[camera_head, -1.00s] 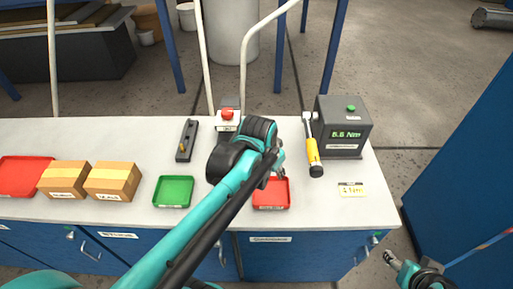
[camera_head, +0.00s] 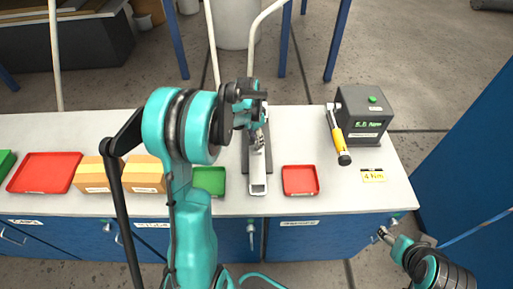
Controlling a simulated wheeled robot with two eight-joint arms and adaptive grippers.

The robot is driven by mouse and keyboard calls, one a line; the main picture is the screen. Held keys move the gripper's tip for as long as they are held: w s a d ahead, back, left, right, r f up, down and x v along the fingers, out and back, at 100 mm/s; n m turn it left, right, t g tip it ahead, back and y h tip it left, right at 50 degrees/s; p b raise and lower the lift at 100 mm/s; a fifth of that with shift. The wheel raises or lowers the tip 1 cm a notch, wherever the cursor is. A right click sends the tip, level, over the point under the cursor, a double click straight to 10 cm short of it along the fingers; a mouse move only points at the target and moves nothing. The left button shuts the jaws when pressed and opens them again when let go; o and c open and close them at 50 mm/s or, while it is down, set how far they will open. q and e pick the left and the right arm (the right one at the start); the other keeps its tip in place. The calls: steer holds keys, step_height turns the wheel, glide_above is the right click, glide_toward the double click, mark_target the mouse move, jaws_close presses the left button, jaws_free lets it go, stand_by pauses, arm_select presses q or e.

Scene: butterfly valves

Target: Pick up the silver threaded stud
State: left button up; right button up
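I cannot make out the silver threaded stud; it may be too small to see or hidden by my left arm. My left gripper (camera_head: 259,141) is over a grey fixture (camera_head: 257,182) on the bench, between the green tray (camera_head: 210,181) and the small red tray (camera_head: 300,180). Its fingers point down and forward, too small and overlapped to show whether they are open or hold anything. The small red tray looks empty. My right gripper (camera_head: 384,235) is low, off the bench's front right edge, and its finger state is unclear.
A large red tray (camera_head: 45,172) and two cardboard boxes (camera_head: 144,173) stand at the left. At the right are a yellow-handled torque wrench (camera_head: 339,134), a dark meter box (camera_head: 364,115) and a small label (camera_head: 373,175). A blue cabinet (camera_head: 470,165) stands beyond the bench's right end.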

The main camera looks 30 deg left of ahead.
arm_select(q)
step_height(320, 180, down, 3)
steer(key=shift+w+d+f, duration=0.1)
steer(key=shift+w+d, duration=0.05)
jaws_close()
